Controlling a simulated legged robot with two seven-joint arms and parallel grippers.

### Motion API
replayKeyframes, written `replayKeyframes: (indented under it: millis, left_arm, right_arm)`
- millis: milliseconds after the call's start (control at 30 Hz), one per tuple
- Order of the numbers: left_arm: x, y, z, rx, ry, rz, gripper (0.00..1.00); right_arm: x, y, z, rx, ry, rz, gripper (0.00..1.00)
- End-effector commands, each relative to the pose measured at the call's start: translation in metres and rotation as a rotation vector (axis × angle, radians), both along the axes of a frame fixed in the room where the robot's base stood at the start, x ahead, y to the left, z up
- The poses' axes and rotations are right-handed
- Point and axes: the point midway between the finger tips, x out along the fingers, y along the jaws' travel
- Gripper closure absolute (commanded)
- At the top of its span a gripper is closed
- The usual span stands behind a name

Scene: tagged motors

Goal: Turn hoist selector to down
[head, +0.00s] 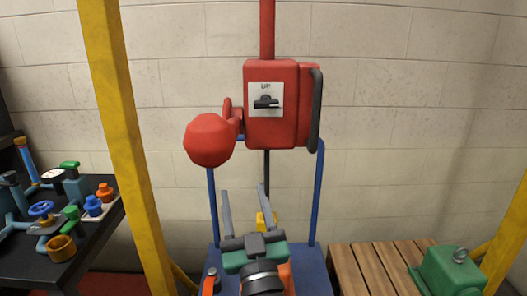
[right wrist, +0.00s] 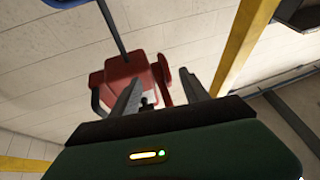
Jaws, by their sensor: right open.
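The hoist selector (head: 266,103) is a dark lever on a pale plate marked "UP", on the front of a red hoist box (head: 284,128). The lever lies about level across the plate. My right gripper (head: 245,190) is below the box in the head view, open and empty, its two grey fingers pointing up and apart from the selector. In the right wrist view the red box (right wrist: 122,85) shows beyond the fingers (right wrist: 160,85), and the selector is mostly hidden there. My left gripper is in neither view.
A red rounded part (head: 209,141) sticks out left of the box. Yellow posts (head: 122,130) flank the hoist. A dark table (head: 95,232) with several valves stands left. A wooden pallet (head: 365,270) and a green motor (head: 450,270) are at lower right. A blue cart (head: 318,262) stands below.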

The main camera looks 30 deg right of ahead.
Motion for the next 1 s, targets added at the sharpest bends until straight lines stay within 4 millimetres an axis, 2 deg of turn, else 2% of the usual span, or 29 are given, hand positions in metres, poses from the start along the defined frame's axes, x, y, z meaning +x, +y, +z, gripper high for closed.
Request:
replayKeyframes:
  millis: [33,100,200,267,467,800,1000]
  left_arm:
    - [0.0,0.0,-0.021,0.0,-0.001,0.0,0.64]
    - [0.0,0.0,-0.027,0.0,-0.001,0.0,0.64]
    - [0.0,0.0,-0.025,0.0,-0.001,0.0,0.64]
    - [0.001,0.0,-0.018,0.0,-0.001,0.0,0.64]
    - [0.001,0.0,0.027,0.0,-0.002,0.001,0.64]
    - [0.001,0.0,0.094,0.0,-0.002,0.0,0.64]
    - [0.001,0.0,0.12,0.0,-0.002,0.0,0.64]
  right_arm:
    - [-0.019,-0.004,0.007,-0.023,-0.114,-0.054,0.47]
    - [-0.043,-0.01,0.027,-0.05,-0.231,-0.121,0.47]
    - [-0.061,-0.014,0.044,-0.065,-0.313,-0.173,0.47]
    - [-0.062,-0.016,0.052,-0.068,-0.325,-0.181,0.47]
    - [-0.045,-0.026,0.079,-0.069,-0.32,-0.182,0.47]
    - [0.009,-0.06,0.142,-0.068,-0.323,-0.18,0.47]
    - [0.032,-0.073,0.164,-0.067,-0.324,-0.178,0.47]
